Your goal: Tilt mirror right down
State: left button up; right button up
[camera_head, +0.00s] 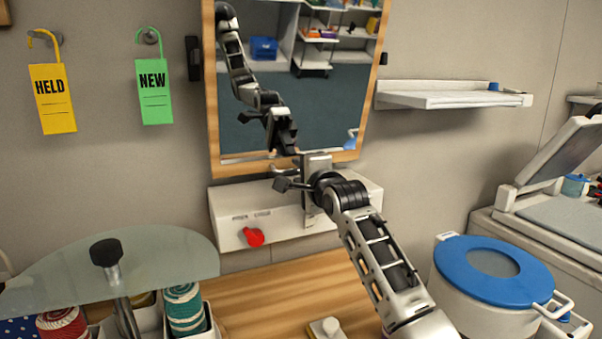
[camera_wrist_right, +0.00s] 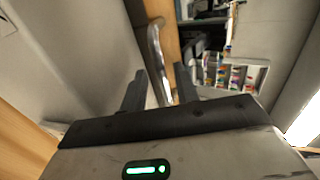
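The mirror (camera_head: 330,105) hangs on the wall in a wooden frame (camera_head: 212,90), reflecting my arm and shelves. My right gripper (camera_head: 284,176) is at the frame's bottom edge, in front of a white box on the wall. In the right wrist view, a curved metal handle (camera_wrist_right: 155,48) runs alongside the wooden frame (camera_wrist_right: 164,20). The right gripper (camera_wrist_right: 160,92) is open there, its two dark fingers either side of the handle's lower end. Whether they touch it cannot be told. In the head view the handle is not clearly seen. My left gripper is not in view.
The white box (camera_head: 230,228) below the mirror carries a red knob (camera_head: 253,237). A glass shelf (camera_head: 160,255) stands at lower left, a blue-lidded bin (camera_head: 450,285) at right. HELD (camera_head: 52,100) and NEW (camera_head: 154,95) tags hang left. A wall shelf (camera_head: 420,98) is right.

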jog(key=shift+s, duration=0.1)
jog(key=b+v, duration=0.2)
jog(key=v, duration=1.3)
jog(key=shift+s+d, duration=0.15)
jog(key=shift+s, duration=0.25)
